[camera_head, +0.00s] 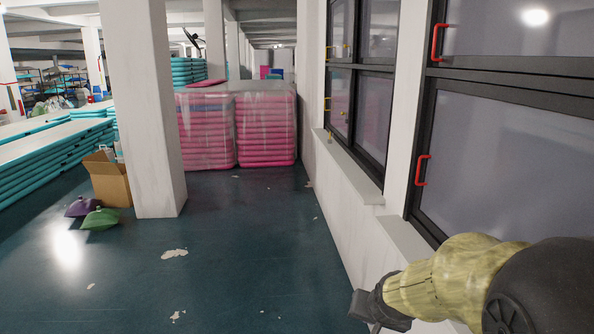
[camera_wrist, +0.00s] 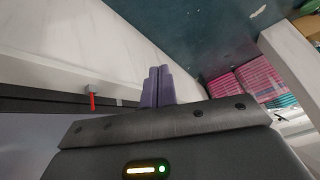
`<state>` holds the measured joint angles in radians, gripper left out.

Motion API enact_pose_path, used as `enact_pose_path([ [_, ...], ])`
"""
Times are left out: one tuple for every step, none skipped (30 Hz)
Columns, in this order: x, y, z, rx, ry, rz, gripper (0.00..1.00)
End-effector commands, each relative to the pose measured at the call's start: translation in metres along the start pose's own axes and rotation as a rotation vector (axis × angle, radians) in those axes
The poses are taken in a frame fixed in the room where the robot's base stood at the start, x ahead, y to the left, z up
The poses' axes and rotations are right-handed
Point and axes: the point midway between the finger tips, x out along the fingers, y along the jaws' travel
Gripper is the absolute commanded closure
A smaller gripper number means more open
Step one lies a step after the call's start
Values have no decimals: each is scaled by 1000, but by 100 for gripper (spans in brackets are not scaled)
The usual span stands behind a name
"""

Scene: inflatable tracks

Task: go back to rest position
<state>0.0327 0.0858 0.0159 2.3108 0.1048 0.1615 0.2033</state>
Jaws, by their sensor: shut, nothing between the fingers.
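My gripper (camera_wrist: 158,85) shows in the wrist view with its two purple-grey fingers pressed together and nothing between them. In the head view, my arm reaches in from the lower right corner, and the dark gripper end (camera_head: 372,310) is beside the white wall under the windows. The fingertips are hard to make out there. In the wrist view, a red window handle (camera_wrist: 91,101) is left of the fingers, apart from them.
Black-framed windows with red handles (camera_head: 422,170) line the right wall, with a sill (camera_head: 405,238) below. A white pillar (camera_head: 148,110), cardboard box (camera_head: 108,180) and pink stacks (camera_head: 266,130) stand ahead. Teal stacks (camera_head: 50,150) are left. The middle floor is mostly clear.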

Motion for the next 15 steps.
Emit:
enact_pose_path([
  [-2,8,32,-65,-71,19,100],
  [-3,13,50,-103,-114,29,100],
  [-6,20,72,-153,-167,40,100],
  [-9,24,87,-185,-204,46,100],
  [-11,29,100,-216,-237,52,100],
  [-14,34,115,-251,-275,57,100],
  [-16,37,124,-271,-298,60,100],
  [-18,39,131,-289,-318,62,100],
  [-20,42,138,-306,-336,64,100],
  [-20,43,141,-314,-345,65,100],
  [-21,44,143,-319,-351,66,100],
  [-21,44,144,-322,-354,66,100],
  [-21,44,144,-323,-354,66,100],
  [-21,44,144,-322,-354,66,100],
  [-21,44,144,-321,-353,66,100],
])
